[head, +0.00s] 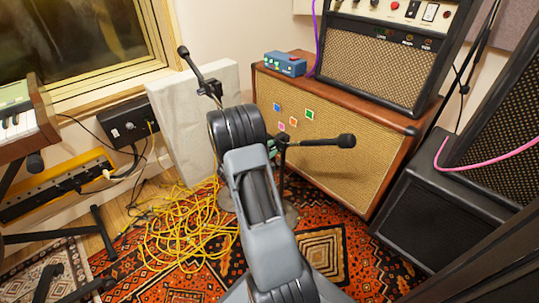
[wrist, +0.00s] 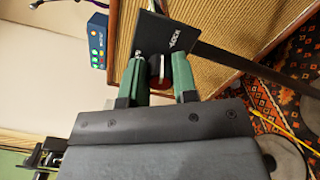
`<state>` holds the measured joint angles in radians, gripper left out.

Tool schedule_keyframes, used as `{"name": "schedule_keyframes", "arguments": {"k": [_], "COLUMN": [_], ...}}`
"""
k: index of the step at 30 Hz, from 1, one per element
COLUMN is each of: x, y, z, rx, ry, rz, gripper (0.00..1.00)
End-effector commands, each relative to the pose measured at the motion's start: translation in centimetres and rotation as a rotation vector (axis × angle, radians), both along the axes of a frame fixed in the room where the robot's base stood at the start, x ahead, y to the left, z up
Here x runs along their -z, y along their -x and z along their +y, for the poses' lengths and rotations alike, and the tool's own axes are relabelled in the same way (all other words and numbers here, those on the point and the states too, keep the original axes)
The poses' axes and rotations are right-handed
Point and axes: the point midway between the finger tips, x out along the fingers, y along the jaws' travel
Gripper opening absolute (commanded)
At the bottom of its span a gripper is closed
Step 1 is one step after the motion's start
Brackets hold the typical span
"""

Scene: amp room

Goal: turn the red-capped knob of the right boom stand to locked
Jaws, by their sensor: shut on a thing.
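My gripper (wrist: 158,70) has green fingers that are shut on a knob (wrist: 160,84) with a red part, in the wrist view. A pale pointer or lever shows on the knob between the fingers. Beyond it is a dark plate (wrist: 168,32) with the lettering "LOCK" along its right side; other lettering is partly covered by the left finger. In the head view, the right boom stand (head: 283,158) is beside my arm, its boom ending in a black microphone (head: 346,140).
A second boom microphone (head: 184,52) stands at the left. An amp cabinet (head: 330,130) is close behind the right stand, with a blue box (head: 285,64) on top. Yellow cables (head: 185,230) lie tangled on the patterned rug (head: 335,250). A black speaker (head: 440,215) stands right.

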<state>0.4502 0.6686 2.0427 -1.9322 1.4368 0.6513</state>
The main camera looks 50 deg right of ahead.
Motion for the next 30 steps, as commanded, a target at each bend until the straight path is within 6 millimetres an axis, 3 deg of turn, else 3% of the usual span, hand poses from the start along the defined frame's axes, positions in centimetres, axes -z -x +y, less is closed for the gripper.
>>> {"name": "schedule_keyframes", "arguments": {"k": [12,30], "x": [0.29,0.12], "y": [0.02,0.02], "z": [0.03,0.03], "rx": [-0.001,-0.001], "ry": [0.014,0.015], "rz": [-0.188,-0.221], "gripper": [0.03,0.03]}}
